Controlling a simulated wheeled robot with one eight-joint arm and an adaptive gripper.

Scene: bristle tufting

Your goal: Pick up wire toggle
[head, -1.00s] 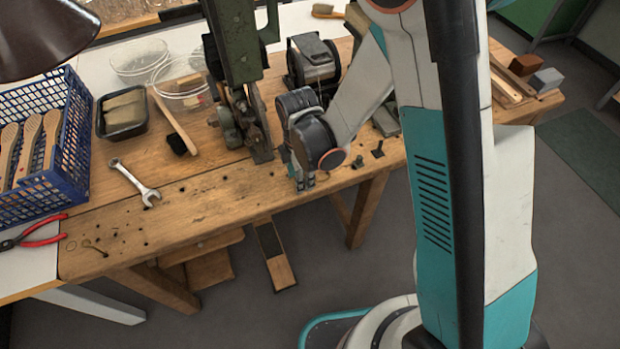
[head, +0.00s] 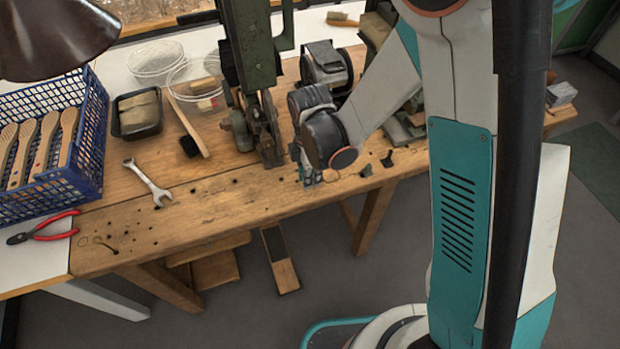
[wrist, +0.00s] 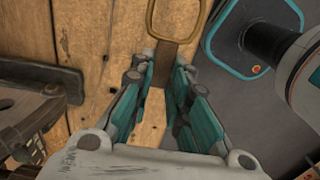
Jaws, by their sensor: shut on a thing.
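My gripper (head: 309,182) is low at the bench's front edge, pointing down. In the wrist view its two teal-padded fingers (wrist: 162,72) are closed in on the flat brown stem of a brass-brown loop, which looks like the wire toggle (wrist: 163,54). The loop extends beyond the fingertips to the top of the picture. In the head view the toggle is too small and covered to make out clearly.
A green upright machine (head: 250,60) stands just left of my gripper. Small black pieces (head: 387,158) lie to its right. A wrench (head: 148,183), red pliers (head: 45,232) and blue crate (head: 95,130) are left. The bench front (head: 225,207) between wrench and gripper is clear.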

